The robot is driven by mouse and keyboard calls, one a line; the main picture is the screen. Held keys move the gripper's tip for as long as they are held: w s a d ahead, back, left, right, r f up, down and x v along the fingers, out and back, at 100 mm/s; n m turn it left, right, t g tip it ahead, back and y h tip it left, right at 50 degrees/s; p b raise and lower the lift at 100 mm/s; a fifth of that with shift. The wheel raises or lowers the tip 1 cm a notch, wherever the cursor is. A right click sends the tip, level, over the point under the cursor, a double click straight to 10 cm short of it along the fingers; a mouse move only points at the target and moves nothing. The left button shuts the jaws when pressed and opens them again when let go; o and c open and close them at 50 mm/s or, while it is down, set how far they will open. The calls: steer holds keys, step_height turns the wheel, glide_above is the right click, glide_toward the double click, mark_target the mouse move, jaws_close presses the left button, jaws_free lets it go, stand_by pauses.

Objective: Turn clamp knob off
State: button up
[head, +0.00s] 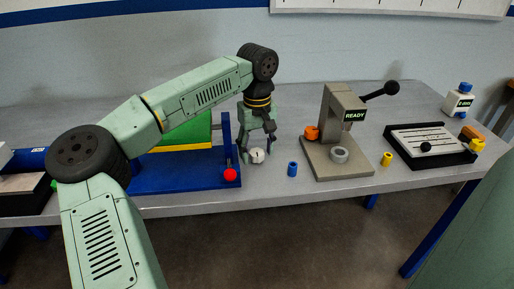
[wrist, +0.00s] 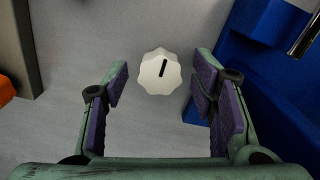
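A white scalloped knob (wrist: 160,73) with a black pointer line shows in the upper middle of the wrist view. The line is almost upright there, its top tilted slightly right. In the head view the knob (head: 257,156) is at bench level, just right of the blue fixture (head: 190,172). My gripper (head: 258,148) points down over it, fingers apart. In the wrist view my gripper (wrist: 160,88) has a purple-padded finger on each side of the knob, with gaps showing. No label or off mark is readable near the knob.
Right of the knob stand a small blue cylinder (head: 292,169) and a grey press (head: 338,172) with an orange knob (head: 311,132) and a READY sign. The blue fixture is close on the other side. A black-framed tray (head: 400,155) lies further right.

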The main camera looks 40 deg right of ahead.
steer(key=c, duration=1.1)
steer(key=shift+c, duration=0.2)
steer(key=shift+n, duration=0.4)
steer(key=n+b, duration=0.1)
steer(key=n, duration=0.7)
steer(key=shift+w+d+b, duration=0.1)
steer(key=shift+b, duration=0.2)
steer(key=n, duration=0.5)
steer(key=shift+b, duration=0.35)
steer(key=n, duration=0.4)
steer(key=shift+b, duration=0.3)
steer(key=shift+n, duration=0.3)
steer(key=o, duration=1.1)
